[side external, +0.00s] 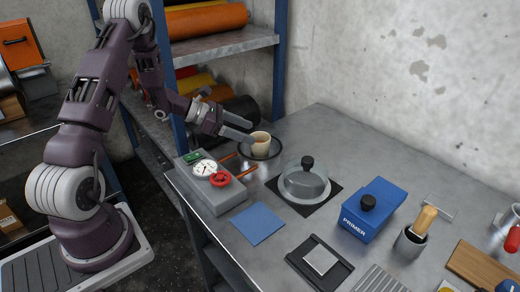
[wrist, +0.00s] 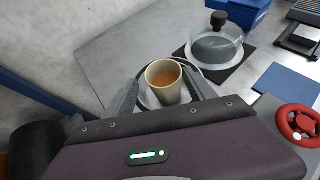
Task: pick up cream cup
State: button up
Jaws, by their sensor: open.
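The cream cup (side external: 261,146) stands upright on a round dark-rimmed dish (side external: 278,153) near the back left of the bench. In the wrist view the cup (wrist: 163,88) holds an amber-brown liquid. My gripper (side external: 253,134) is open, its two fingers reaching toward the cup from the left. In the wrist view the gripper (wrist: 164,92) has one finger on each side of the cup's lower part. I cannot tell whether either finger touches it. The cup's lower part is partly hidden by my gripper in the wrist view.
A grey box with a gauge and red valve wheel (side external: 220,179) stands left of the dish. A lidded glass dish (side external: 305,182) is close on the right, and a blue PRIMER box (side external: 373,209) is farther right. Shelving (side external: 220,46) rises behind my arm.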

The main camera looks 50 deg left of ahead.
aim_at(260, 140)
jog(key=x, duration=0.5)
jog(key=shift+d+f, duration=0.25)
jog(key=shift+f, duration=0.3)
jog(key=c, duration=1.3)
